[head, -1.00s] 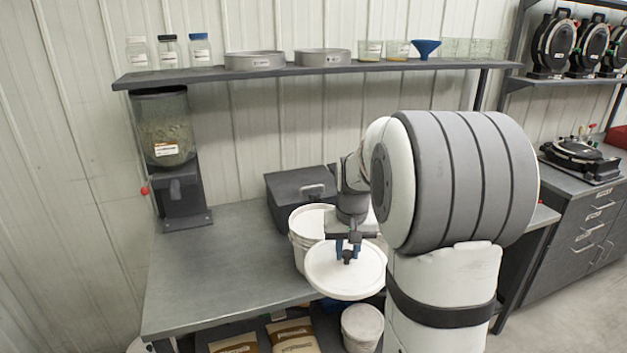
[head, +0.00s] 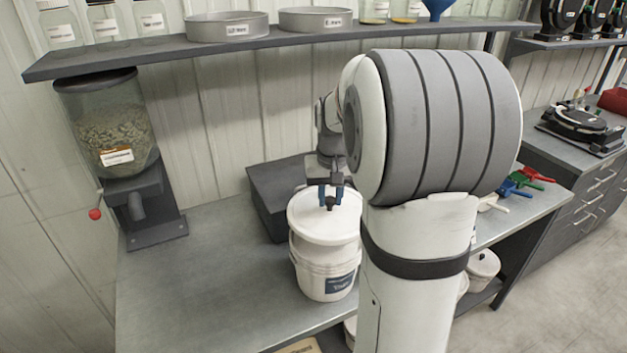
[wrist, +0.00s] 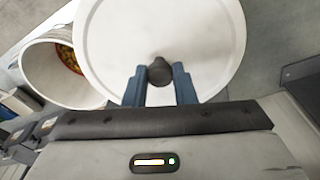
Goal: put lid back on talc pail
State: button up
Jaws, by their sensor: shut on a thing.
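My gripper (head: 330,200) is shut on the dark knob of a round white lid (head: 312,222). The knob (wrist: 160,71) sits between the two blue fingers in the wrist view, with the lid (wrist: 115,45) spread level around it. A white pail (head: 312,278) with a dark blue label stands upright on the bench, directly below the lid in the head view. The lid hides most of its mouth there. In the wrist view an open white pail (wrist: 45,88) shows left of the lid, partly covered by it, with orange-yellow contents. The lid looks off-centre from that mouth.
A dark box (head: 272,195) stands behind the pail. A hopper with grey material (head: 115,135) is at the left, under a shelf (head: 240,46) with jars and pans. Coloured scoops (head: 515,183) lie at the right. The bench's left front (head: 200,290) is clear.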

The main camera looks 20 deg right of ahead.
aim_at(329, 210)
jog(key=shift+w+f, duration=0.1)
jog(key=shift+w, duration=0.2)
jog(key=shift+s+f+b, duration=0.1)
jog(key=shift+f+b, duration=0.3)
jog(key=shift+b, duration=0.05)
jog(key=shift+f+b, duration=1.9)
jog(key=shift+f, duration=0.75)
jog(key=shift+f, duration=0.15)
jog(key=o, duration=1.5)
jog(key=shift+o, duration=0.2)
